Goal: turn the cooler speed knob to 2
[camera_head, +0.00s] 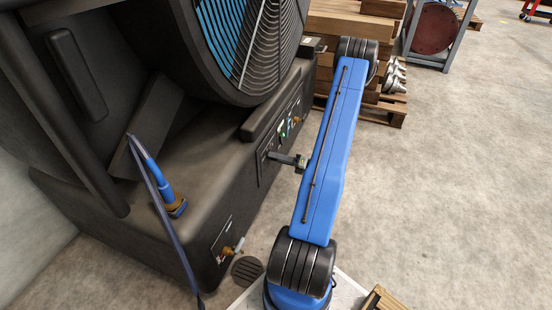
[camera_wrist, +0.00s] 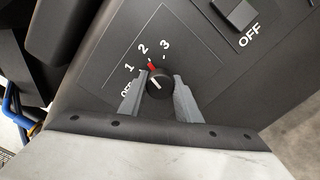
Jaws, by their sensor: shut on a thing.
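The cooler speed knob (camera_wrist: 157,84) is small, round and black, with a red mark at its upper edge and a white line on its face. It sits on the dark panel among the labels OFF, 1, 2 and 3, and the red mark points at about the 2. My gripper (camera_wrist: 161,78) has one grey finger on each side of the knob and is shut on it. In the head view my gripper (camera_head: 290,160) reaches the side panel of the black cooler (camera_head: 200,200). The knob cannot be made out there.
A square switch (camera_wrist: 236,13) marked OFF sits to the upper right of the knob. A blue hose (camera_head: 150,170) and a brass-coloured tap (camera_head: 228,251) are at the cooler's near end. Wooden pallets (camera_head: 345,25) stand behind.

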